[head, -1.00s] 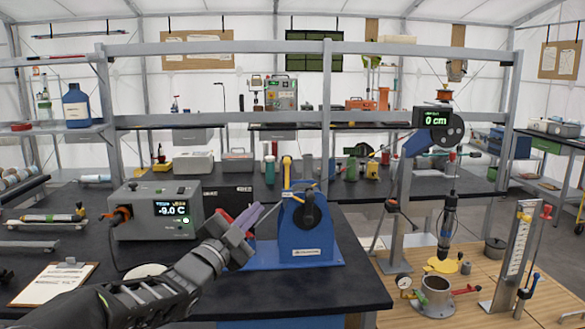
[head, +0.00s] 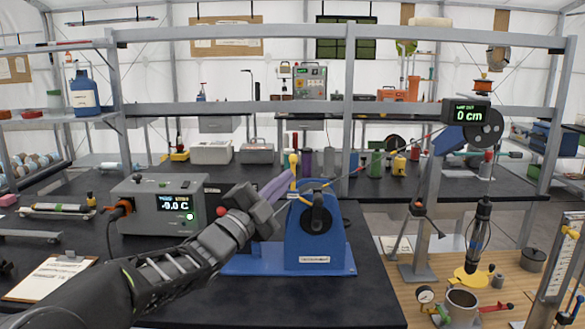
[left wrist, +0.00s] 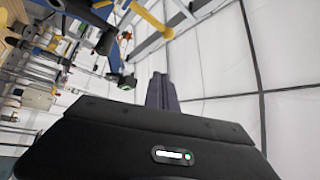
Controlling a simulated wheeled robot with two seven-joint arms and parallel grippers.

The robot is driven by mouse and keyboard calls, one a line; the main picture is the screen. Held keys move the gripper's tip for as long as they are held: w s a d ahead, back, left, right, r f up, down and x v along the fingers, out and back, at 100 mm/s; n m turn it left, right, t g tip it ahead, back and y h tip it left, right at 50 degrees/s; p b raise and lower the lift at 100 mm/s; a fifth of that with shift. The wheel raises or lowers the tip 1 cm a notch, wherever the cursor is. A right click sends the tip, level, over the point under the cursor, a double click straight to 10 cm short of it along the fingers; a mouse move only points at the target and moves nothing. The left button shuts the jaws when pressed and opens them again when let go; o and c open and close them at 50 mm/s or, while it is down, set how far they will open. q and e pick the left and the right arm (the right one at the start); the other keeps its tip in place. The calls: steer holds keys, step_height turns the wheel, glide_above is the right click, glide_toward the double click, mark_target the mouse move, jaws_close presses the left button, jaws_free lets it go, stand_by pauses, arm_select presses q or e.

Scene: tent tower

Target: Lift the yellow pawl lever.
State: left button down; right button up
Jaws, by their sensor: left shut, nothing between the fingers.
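The yellow pawl lever (head: 293,168) stands upright at the upper left of the blue winch housing (head: 306,248), which has a black crank hub (head: 316,213) on its front. A yellow bar, probably the lever, also shows at the top of the left wrist view (left wrist: 152,19). My left gripper (head: 286,179) is shut and empty, its purple-grey fingers pointing up and right just left of the lever. I cannot tell whether the tips touch it. In the left wrist view the fingers (left wrist: 161,80) are together with nothing between them. My right gripper is not in view.
A grey temperature box (head: 160,205) stands left of my arm, with a clipboard (head: 48,277) in front. A shelf upright (head: 345,120) rises behind the winch. A line runs right from the winch to a pulley with a "0 cm" display (head: 466,113).

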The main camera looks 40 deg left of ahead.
arm_select(q)
steer(key=w+a+r+p, duration=0.1)
steer(key=w+a+p, duration=0.2)
steer(key=w, duration=0.5)
steer(key=shift+w+r+p, duration=0.2)
steer(key=shift+r+p, duration=0.1)
steer(key=shift+p, duration=0.3)
steer(key=shift+a, duration=0.15)
